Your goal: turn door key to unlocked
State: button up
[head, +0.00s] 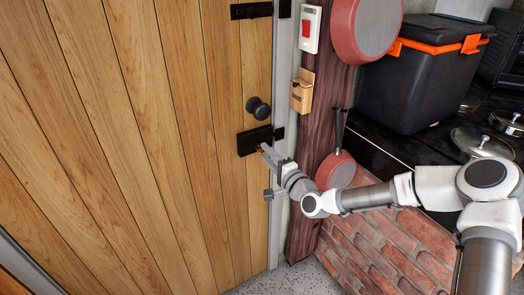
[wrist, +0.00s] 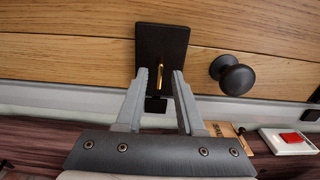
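The wooden door (head: 130,150) has a black lock plate (head: 250,141) below a round black knob (head: 258,108). In the wrist view the lock plate (wrist: 150,42) is ahead of my gripper, with a thin gold key (wrist: 160,73) standing out from it. The knob (wrist: 237,79) is to its right. My gripper (wrist: 162,77) is open, its two grey fingertips on either side of the key with a gap visible on both sides. In the head view my gripper (head: 265,149) is at the plate, and the key is too small to make out.
A dark wooden post (head: 318,125) right of the door carries a red-and-white switch (head: 310,29) and a small wooden box (head: 302,92). Red pans (head: 336,170) hang beside it. A black bin with orange trim (head: 420,80) stands on the counter above a brick plinth (head: 385,250).

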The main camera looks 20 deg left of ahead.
jog(key=shift+x, duration=1.65)
grip_shut()
